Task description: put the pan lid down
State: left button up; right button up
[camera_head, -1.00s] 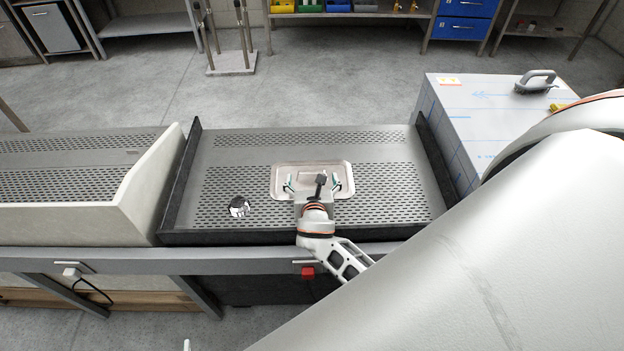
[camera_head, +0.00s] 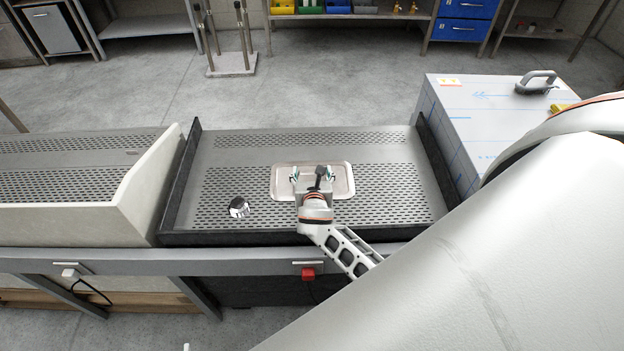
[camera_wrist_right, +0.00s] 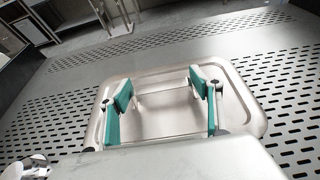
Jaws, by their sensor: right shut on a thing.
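The pan lid (camera_head: 343,183) is a rectangular steel plate with rounded corners and a raised rim. It lies flat, or very nearly so, over the perforated metal worktop (camera_head: 400,200); I cannot tell whether it touches. It also shows in the right wrist view (camera_wrist_right: 246,108). My right gripper (camera_head: 313,174) is over the middle of the lid, its teal-padded fingers (camera_wrist_right: 163,88) shut on the lid's central part. My left gripper is not in view.
A small shiny metal object (camera_head: 239,207) sits left of the lid on the worktop. Dark side walls (camera_head: 181,185) bound the worktop. The worktop behind the lid is clear.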

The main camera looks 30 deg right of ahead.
jog(key=shift+r, duration=0.5)
notch_tip(320, 180, up, 6)
jog(key=shift+r+p, duration=0.15)
jog(key=shift+p, duration=1.1)
notch_tip(320, 180, up, 5)
notch_tip(320, 180, up, 8)
send_over(312, 172)
jog(key=w+a+r+n+t+y, duration=0.15)
jog(key=a+r, duration=0.35)
jog(key=r, duration=0.8)
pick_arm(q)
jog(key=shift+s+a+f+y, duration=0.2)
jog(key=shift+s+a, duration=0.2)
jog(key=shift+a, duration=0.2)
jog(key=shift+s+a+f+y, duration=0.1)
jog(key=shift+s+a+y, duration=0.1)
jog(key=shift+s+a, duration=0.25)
pick_arm(e)
jog(key=s+a+r+n+y, duration=0.4)
jog(key=a+r, duration=0.4)
jog(key=r, duration=0.3)
jog(key=shift+s+r+n+t+y, duration=0.2)
jog(key=shift+s+n+t+y, duration=0.15)
jog(key=shift+s+y, duration=0.35)
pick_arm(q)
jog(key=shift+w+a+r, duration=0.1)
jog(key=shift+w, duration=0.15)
pick_arm(e)
jog(key=shift+w, duration=0.1)
